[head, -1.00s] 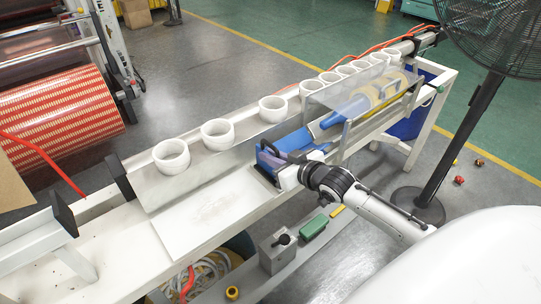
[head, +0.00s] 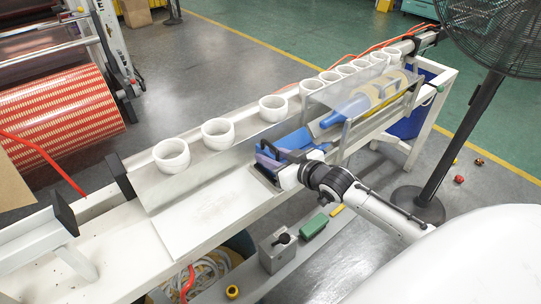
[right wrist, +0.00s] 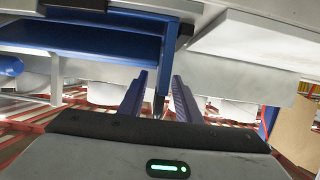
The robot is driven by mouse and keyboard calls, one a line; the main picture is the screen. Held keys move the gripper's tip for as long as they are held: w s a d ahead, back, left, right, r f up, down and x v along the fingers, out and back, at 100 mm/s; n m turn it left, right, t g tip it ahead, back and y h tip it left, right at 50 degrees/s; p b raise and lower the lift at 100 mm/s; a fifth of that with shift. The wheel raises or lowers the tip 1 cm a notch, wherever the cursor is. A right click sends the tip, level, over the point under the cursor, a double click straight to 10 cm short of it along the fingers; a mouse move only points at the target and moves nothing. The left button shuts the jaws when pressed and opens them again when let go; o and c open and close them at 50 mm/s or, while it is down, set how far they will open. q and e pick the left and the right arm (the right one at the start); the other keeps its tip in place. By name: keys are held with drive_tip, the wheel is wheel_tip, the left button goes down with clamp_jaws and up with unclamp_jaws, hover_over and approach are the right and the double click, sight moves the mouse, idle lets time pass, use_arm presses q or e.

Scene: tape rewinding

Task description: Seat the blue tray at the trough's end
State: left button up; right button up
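The blue tray (head: 294,142) lies at the lower-left end of the clear trough (head: 347,104), beside the white bench top. My right gripper (head: 265,154) is at the tray's near left end, partly covering it. In the right wrist view, the tray's blue underside (right wrist: 95,42) is at upper left. One blue edge of it hangs between the two purple fingers of the right gripper (right wrist: 160,84). The fingers stand apart, with gaps showing beside that edge. My left gripper is not in view.
A blue and yellow roller (head: 345,112) lies in the trough. A grey box (head: 278,249) and a green block (head: 313,225) sit on the lower shelf. A black fan (head: 480,95) stands at right.

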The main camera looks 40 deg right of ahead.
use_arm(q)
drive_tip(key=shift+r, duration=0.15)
use_arm(e)
drive_tip(key=v, duration=1)
drive_tip(key=shift+s, duration=0.15)
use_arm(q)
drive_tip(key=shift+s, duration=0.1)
